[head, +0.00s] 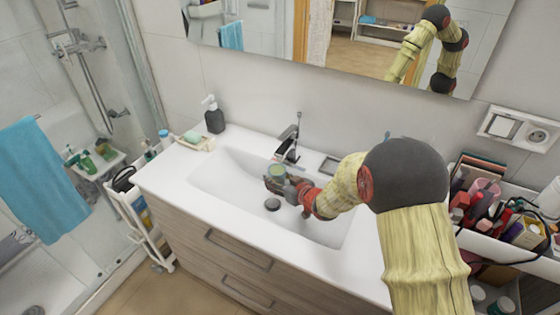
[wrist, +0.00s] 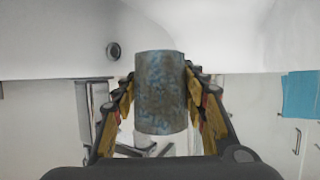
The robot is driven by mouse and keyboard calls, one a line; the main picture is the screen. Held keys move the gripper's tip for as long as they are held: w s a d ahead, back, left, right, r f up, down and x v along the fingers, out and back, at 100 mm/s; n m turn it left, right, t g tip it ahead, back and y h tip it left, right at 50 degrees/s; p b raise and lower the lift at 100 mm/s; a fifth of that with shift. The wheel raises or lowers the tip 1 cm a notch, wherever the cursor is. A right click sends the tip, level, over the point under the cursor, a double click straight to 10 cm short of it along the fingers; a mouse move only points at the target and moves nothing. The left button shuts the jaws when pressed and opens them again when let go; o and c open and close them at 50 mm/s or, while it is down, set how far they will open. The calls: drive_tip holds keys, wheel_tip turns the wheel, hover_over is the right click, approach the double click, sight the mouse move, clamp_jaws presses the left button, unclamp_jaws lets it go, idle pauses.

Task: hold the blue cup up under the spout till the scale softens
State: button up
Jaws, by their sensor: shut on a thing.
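The blue cup (wrist: 160,95) is between the two fingers of my gripper (wrist: 160,110) in the wrist view, with mottled blue-grey sides. In the head view my gripper (head: 283,185) is shut on the cup (head: 277,172), whose greenish inside faces the camera. It is held over the white basin (head: 225,187), apart from the bottom. The dark faucet with its spout (head: 287,150) stands just behind and above the cup. I cannot tell whether the cup is exactly under the spout or whether water runs. The scale cannot be made out.
A soap dispenser (head: 213,115) and a soap dish (head: 194,140) stand on the counter left of the basin. A cart of cosmetics (head: 500,215) is at the right. The mirror (head: 340,40) hangs above. The basin's left part is clear.

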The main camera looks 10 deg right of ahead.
drive_tip(key=shift+s+a, duration=0.4)
drive_tip(key=shift+s, duration=0.5)
drive_tip(key=shift+s+a, duration=0.35)
drive_tip(key=shift+s, duration=0.6)
drive_tip(key=shift+s+a, duration=0.4)
drive_tip(key=shift+s, duration=0.5)
drive_tip(key=shift+r, duration=0.15)
drive_tip(key=s+a+r+p, duration=0.1)
drive_tip(key=s+r+p, duration=0.2)
drive_tip(key=s+r, duration=0.1)
drive_tip(key=shift+s+a+r, duration=0.3)
drive_tip(key=shift+a+r, duration=0.1)
drive_tip(key=shift+r, duration=0.5)
idle(0.5)
